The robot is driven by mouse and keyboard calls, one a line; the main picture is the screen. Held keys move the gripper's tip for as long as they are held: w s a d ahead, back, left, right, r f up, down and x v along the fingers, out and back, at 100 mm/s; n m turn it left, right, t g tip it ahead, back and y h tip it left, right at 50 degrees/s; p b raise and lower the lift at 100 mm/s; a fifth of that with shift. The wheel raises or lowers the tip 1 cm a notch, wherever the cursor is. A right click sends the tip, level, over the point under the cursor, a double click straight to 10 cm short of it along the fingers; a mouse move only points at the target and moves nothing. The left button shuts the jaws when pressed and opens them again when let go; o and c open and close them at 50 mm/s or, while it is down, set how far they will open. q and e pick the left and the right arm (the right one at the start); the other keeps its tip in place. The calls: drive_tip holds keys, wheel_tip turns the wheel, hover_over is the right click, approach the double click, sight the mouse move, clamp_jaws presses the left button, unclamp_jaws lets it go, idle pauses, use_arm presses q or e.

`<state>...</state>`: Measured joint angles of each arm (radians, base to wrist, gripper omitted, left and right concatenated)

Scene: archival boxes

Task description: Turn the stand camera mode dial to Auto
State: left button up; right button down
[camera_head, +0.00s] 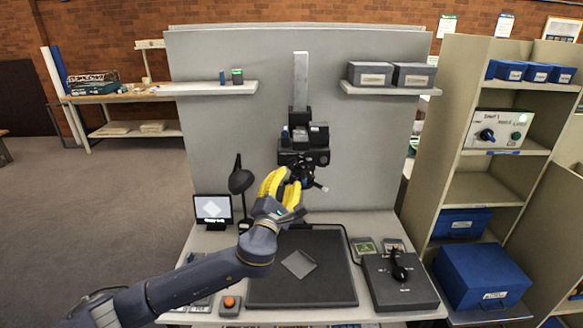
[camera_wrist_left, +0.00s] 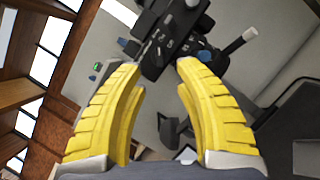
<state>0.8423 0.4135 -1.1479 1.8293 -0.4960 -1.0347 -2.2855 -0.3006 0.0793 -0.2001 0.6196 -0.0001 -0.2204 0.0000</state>
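The black stand camera (camera_head: 305,152) hangs on the pale vertical column (camera_head: 301,80) in front of the grey back panel. It also shows at the top of the left wrist view (camera_wrist_left: 170,38), with small white markings on its dark body. I cannot make out which part is the mode dial or where it points. My left gripper (camera_head: 289,178) is just below the camera, its yellow fingers pointing up at it. In the left wrist view the fingers (camera_wrist_left: 158,68) are apart with nothing held between them; contact with the camera cannot be told. My right gripper is not in view.
Below are a dark mat (camera_head: 325,292) with a grey sheet (camera_head: 299,263), a control box (camera_head: 401,283), an orange button (camera_head: 229,303), a small screen (camera_head: 212,209) and a black lamp (camera_head: 240,181). Shelving (camera_head: 475,188) stands at right. Wall shelves flank the column.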

sight(292, 167)
use_arm(q)
drive_tip(key=shift+x, duration=3.05)
clamp_jaws()
